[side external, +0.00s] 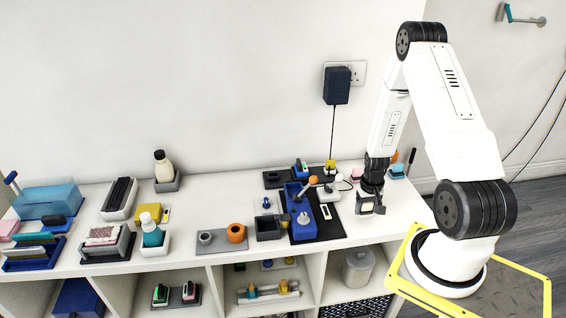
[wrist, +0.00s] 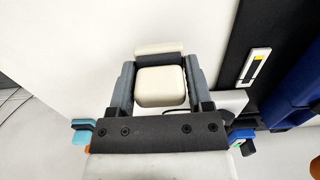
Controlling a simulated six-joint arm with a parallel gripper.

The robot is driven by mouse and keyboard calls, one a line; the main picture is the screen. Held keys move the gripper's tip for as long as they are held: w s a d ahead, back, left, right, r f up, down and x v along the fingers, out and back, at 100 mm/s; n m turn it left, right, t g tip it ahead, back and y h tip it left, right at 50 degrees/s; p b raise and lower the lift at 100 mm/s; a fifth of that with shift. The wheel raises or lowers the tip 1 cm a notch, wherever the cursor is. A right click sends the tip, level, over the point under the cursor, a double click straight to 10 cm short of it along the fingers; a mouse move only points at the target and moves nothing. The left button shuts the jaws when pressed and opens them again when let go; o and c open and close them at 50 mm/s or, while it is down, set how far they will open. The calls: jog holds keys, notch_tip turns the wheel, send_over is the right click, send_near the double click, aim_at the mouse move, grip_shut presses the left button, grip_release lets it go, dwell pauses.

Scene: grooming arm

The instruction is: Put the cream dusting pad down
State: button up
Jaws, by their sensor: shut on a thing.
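The cream dusting pad (wrist: 160,87) is a rounded cream block between the two grey fingers of my gripper (wrist: 160,78) in the wrist view. A cream bar with a dark grey strip shows just beyond it at the fingertips; I cannot tell whether it belongs to the pad. In the side view my gripper (side external: 370,207) points down over the right part of the white shelf top (side external: 345,227), shut on the pad (side external: 367,206). Whether the pad touches the surface is not clear.
Several grooming items fill the shelf's left. Bare white surface lies around my gripper.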

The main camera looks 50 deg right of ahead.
jog(key=shift+f, duration=1.05)
jog(key=shift+f, duration=0.1)
jog(key=o, duration=1.2)
jog(key=shift+r, duration=6.1)
